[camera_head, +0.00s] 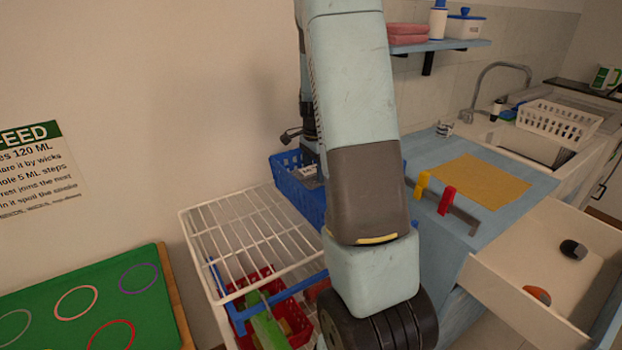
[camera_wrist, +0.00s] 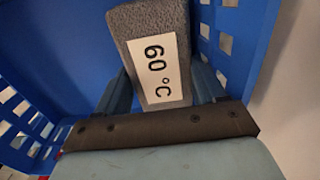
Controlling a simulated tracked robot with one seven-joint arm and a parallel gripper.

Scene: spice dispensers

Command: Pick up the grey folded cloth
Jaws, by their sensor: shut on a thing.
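The grey folded cloth (camera_wrist: 148,22) carries a white label reading "60 °C" and fills the space between my gripper's (camera_wrist: 162,86) two fingers in the wrist view. My gripper is shut on it, one finger on each side. The cloth is inside or just above the blue basket (camera_wrist: 62,45); I cannot tell whether it touches the bottom. In the head view the blue basket (camera_head: 297,195) stands at the back of a white wire rack, partly hidden by my arm. A small grey and white patch shows in it, and my fingers are hidden there.
The white wire rack (camera_head: 236,232) has free room left of the basket. A red basket (camera_head: 290,318) sits below it. A blue counter with a yellow mat (camera_head: 478,180) and an open drawer (camera_head: 555,265) are at right. A shelf (camera_head: 445,45) hangs above.

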